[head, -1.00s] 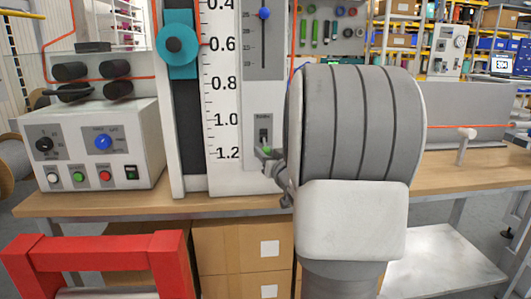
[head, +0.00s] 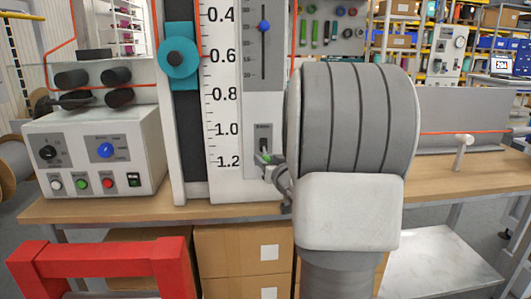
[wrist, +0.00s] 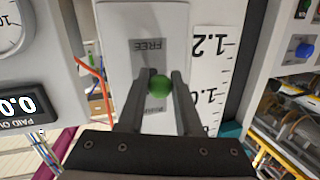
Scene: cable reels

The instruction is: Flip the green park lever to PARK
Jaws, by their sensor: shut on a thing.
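The green park lever's round knob (wrist: 159,86) sits between the two fingers of my gripper (wrist: 158,78) in the wrist view. My gripper is shut on it. The knob is in front of a grey label plate, with FREE printed upside down above it in this view. A second label nearer the gripper is mostly hidden. In the head view, the green knob (head: 267,159) shows small at the foot of the dark slot on the white panel, with my gripper (head: 268,162) at it. My arm hides part of the panel's right side.
A white scale board (head: 222,110) with a teal slider (head: 178,58) stands left of the lever. A grey control box (head: 97,155) sits on the wooden bench (head: 190,211). A red frame (head: 100,262) stands in front. In the wrist view, a PAID OUT display (wrist: 37,108) is at left.

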